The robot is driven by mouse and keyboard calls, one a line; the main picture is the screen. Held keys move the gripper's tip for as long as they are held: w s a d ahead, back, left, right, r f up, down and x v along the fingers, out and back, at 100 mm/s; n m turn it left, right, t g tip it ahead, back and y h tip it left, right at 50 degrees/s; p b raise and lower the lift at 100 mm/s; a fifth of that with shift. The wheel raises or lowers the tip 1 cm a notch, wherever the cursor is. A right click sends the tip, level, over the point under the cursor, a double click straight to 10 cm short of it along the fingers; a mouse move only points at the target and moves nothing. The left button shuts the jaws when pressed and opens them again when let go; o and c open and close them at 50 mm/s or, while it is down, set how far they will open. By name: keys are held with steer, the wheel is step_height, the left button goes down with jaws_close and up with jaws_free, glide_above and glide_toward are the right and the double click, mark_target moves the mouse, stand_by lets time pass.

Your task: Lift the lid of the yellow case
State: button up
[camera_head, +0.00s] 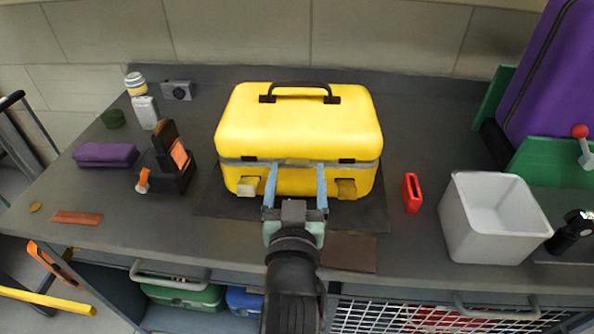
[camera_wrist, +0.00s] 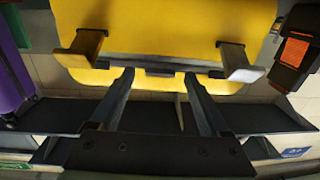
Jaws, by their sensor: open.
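The yellow case (camera_head: 298,125) stands on a dark mat on the bench, its lid (camera_head: 300,110) down and a dark handle (camera_head: 300,86) on top. Its left latch (camera_head: 247,187) and right latch (camera_head: 346,188) stick out from the front below the seam; both also show in the wrist view (camera_wrist: 80,45) (camera_wrist: 240,62). My gripper (camera_head: 297,166) is open and empty, fingers pointing at the case front between the latches, near the seam's middle. In the wrist view, the fingertips (camera_wrist: 158,72) sit by the dark strip at the lid edge; contact cannot be told.
A white bin (camera_head: 455,225) and a red item (camera_head: 411,193) stand to the right. A black holder with an orange-screened device (camera_head: 172,165), a purple pouch (camera_head: 105,155) and a bottle (camera_head: 144,108) are to the left. A brown flat piece (camera_head: 348,253) lies at the front edge.

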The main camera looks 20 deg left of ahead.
steer(key=shift+w+a, duration=0.2)
steer(key=shift+w, duration=0.3)
jaws_close()
stand_by(1.2)
